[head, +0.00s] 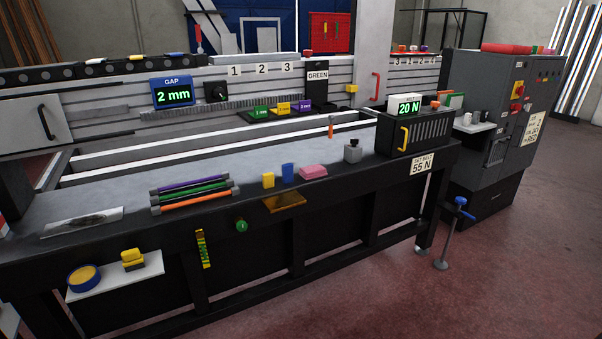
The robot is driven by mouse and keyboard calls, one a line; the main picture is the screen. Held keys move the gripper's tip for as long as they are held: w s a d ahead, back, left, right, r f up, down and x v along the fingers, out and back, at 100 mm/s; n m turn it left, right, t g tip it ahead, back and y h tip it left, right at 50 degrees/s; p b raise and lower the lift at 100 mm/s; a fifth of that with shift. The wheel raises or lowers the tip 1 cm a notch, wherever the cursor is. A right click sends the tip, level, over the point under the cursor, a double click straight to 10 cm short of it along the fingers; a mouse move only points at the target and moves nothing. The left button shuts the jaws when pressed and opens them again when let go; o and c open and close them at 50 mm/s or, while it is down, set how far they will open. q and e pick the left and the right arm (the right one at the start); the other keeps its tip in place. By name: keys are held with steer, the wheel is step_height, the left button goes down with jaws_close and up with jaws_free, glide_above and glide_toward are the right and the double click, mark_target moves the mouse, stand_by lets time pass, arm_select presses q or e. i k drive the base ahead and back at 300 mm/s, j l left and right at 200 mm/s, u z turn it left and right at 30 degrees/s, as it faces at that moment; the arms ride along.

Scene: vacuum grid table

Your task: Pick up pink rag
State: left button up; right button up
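A pink folded block that looks like the rag (313,172) lies on the grey table top (110,190) near its front edge. It sits just right of a blue block (288,172) and a yellow block (267,180). Nothing covers it. Neither of my grippers shows in the head view.
Purple, green and orange rods (195,193) lie to the left, beside a flat metal plate (83,222). A small grey weight (353,151) and a black box reading 20 N (412,133) stand to the right. A white shelf (118,275) juts out below the front edge.

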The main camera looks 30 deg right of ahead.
mark_target(307, 172)
steer(key=i+l+u, duration=0.15)
steer(key=l+u, duration=1.15)
steer(key=l, duration=0.15)
